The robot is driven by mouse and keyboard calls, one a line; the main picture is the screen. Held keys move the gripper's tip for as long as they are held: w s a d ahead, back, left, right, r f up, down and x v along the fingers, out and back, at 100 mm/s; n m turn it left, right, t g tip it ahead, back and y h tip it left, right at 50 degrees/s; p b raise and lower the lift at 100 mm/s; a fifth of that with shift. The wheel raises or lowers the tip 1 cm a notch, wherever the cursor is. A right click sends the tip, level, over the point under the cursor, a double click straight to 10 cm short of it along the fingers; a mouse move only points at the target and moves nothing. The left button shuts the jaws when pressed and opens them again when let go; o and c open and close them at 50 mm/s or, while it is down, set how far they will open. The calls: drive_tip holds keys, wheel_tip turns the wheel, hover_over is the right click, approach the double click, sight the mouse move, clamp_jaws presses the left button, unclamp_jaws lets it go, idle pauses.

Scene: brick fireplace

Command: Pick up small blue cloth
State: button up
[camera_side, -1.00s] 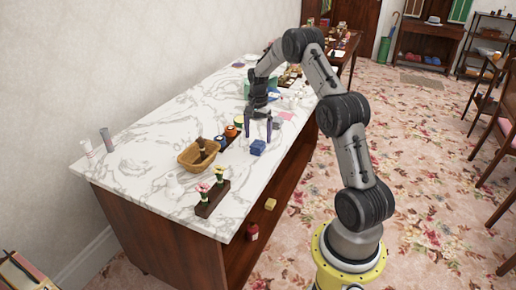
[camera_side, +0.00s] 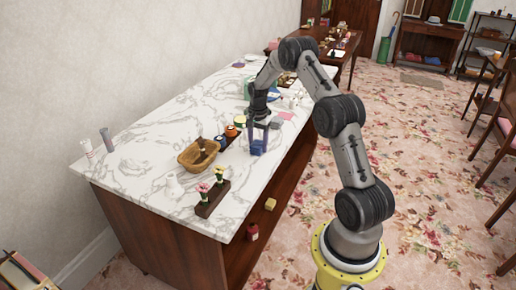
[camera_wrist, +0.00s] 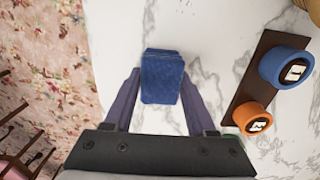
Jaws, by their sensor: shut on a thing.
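The small blue cloth (camera_side: 257,147) is a folded blue block near the front right edge of the marble counter. In the wrist view the cloth (camera_wrist: 161,78) lies between the two finger ends. My gripper (camera_side: 258,142) is low over the counter, with one finger on each side of the cloth. In the wrist view my gripper (camera_wrist: 160,88) is shut on it. I cannot tell whether the cloth is off the counter surface.
A wooden rack (camera_wrist: 250,82) with blue and orange rolls stands right of the cloth in the wrist view. A wicker basket (camera_side: 198,155) and a flower stand (camera_side: 213,199) are on the marble counter (camera_side: 150,150). The counter's edge is close by the cloth.

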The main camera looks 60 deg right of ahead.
clamp_jaws()
drive_tip(key=shift+r, duration=0.1)
drive_tip(key=shift+r, duration=0.6)
drive_tip(key=s+a+r, duration=0.9)
drive_tip(key=s+r, duration=0.1)
drive_tip(key=r, duration=0.1)
drive_tip(key=shift+s+r, duration=0.25)
drive_tip(key=shift+r, duration=0.05)
drive_tip(key=shift+a, duration=0.1)
